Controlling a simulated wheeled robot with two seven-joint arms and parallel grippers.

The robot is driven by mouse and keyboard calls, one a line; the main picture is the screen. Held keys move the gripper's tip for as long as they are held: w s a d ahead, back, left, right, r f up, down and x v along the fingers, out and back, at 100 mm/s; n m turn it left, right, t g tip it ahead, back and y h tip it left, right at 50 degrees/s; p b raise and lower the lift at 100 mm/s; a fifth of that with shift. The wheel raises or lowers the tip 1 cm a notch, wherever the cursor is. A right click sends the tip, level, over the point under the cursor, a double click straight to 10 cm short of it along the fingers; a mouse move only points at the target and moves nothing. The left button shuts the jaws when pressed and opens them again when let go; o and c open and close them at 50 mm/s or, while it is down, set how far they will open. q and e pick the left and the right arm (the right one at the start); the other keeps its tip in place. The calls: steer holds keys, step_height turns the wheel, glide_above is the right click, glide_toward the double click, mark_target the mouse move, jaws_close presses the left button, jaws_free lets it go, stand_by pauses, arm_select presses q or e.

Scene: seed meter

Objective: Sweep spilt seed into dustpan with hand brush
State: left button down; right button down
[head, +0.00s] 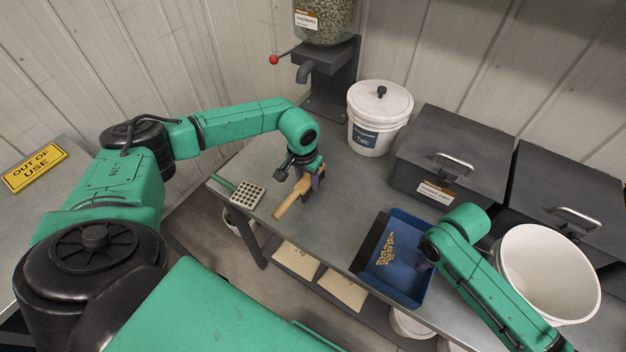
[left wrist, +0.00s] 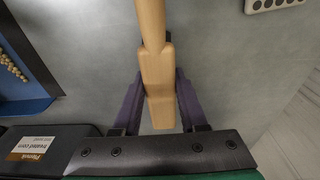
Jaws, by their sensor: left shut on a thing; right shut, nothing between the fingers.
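The wooden hand brush (head: 290,200) is in my left gripper (head: 316,178), above or on the bench; its bristles are mostly hidden. In the left wrist view the brush's wooden block (left wrist: 158,85) sits between the two purple fingers (left wrist: 160,100). The blue dustpan (head: 408,222) with a black front lip lies at the bench's front edge, and a pile of tan seed (head: 386,249) lies in it. It also shows in the left wrist view (left wrist: 25,106). My right gripper (head: 424,262) is shut and empty over the dustpan's right side, largely hidden by its own arm.
A perforated plate with a green handle (head: 248,194) lies at the bench's left end. A lidded white talc bucket (head: 378,122), dark lidded bins (head: 450,150) and an open white bucket (head: 550,262) stand behind and right. A seed hopper (head: 325,22) stands at the back.

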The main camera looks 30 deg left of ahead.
arm_select(q)
step_height(320, 180, down, 3)
steer(key=shift+r, duration=0.1)
steer(key=shift+d+f, duration=0.2)
steer(key=s+d, duration=0.1)
steer(key=d, duration=0.6)
steer(key=s+d, duration=0.1)
steer(key=d, duration=0.7)
steer(key=s+d, duration=0.2)
steer(key=d, duration=0.5)
steer(key=shift+s+d+r, duration=0.1)
steer(key=shift+d+r, duration=0.05)
steer(key=shift+d, duration=0.2)
steer(key=shift+d+r, duration=0.2)
steer(key=shift+a+r, duration=0.2)
steer(key=shift+r, duration=0.45)
steer(key=shift+a+r, duration=0.15)
steer(key=shift+r, duration=0.45)
steer(key=w+a+r, duration=0.1)
steer(key=a+r, duration=0.2)
steer(key=a, duration=0.3)
steer(key=shift+r, duration=0.4)
steer(key=shift+w, duration=0.1)
